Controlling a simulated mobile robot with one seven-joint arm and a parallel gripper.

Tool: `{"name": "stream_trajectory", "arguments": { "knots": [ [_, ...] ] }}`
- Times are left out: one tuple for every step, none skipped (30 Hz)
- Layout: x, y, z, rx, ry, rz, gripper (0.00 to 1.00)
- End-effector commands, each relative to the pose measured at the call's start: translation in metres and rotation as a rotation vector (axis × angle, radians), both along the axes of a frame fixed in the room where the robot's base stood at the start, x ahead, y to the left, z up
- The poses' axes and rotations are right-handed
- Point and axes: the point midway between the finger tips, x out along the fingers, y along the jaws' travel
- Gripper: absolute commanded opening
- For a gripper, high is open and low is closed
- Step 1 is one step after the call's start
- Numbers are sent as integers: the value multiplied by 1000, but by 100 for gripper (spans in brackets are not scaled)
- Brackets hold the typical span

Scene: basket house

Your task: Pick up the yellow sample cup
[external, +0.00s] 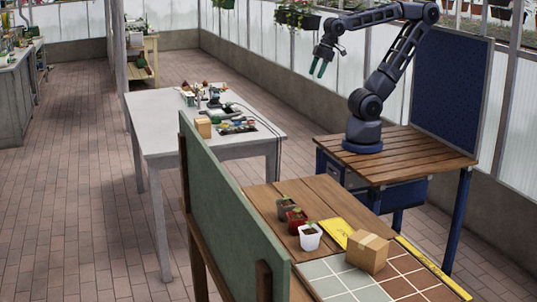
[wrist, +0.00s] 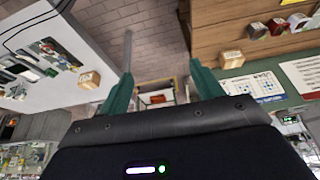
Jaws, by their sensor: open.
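I cannot make out a yellow sample cup in either view. Small coloured items, some yellowish, lie on a dark tray (external: 237,127) on the white table, too small to identify; part of it also shows in the wrist view (wrist: 58,54). My gripper (external: 320,66) is raised in the air, fingers pointing down, to the right of and above the white table. In the wrist view its two green fingers (wrist: 161,70) are spread apart with nothing between them.
The white table (external: 160,135) also carries a cardboard box (external: 203,127) and other small items. The front wooden bench (external: 262,199) holds a dark pot (external: 285,201), a red pot (external: 296,218), a white pot (external: 310,237) and a carton (external: 367,252). A green board (external: 225,210) stands along its edge.

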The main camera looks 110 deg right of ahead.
Motion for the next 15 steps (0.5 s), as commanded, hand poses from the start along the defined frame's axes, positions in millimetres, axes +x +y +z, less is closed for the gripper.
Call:
{"name": "stream_trajectory", "arguments": {
  "knots": [
    [10,-5,0,6,6,-16,66],
    [17,-8,0,8,7,-25,66],
    [27,-12,0,14,7,-38,66],
    [34,-16,0,18,7,-49,66],
    [42,-20,-1,21,7,-59,66],
    [52,-25,-1,26,8,-74,66],
    [60,-30,-2,29,7,-84,66],
    [67,-34,-3,33,6,-95,66],
    [77,-41,-4,37,7,-109,66],
    [84,-46,-5,40,6,-121,66],
    [92,-51,-6,42,5,-132,66],
    [101,-58,-9,46,5,-147,66],
    [109,-64,-11,49,4,-158,66],
    [116,-69,-12,52,4,-169,66],
    [125,-78,-15,55,3,-184,66]
  ]
}}
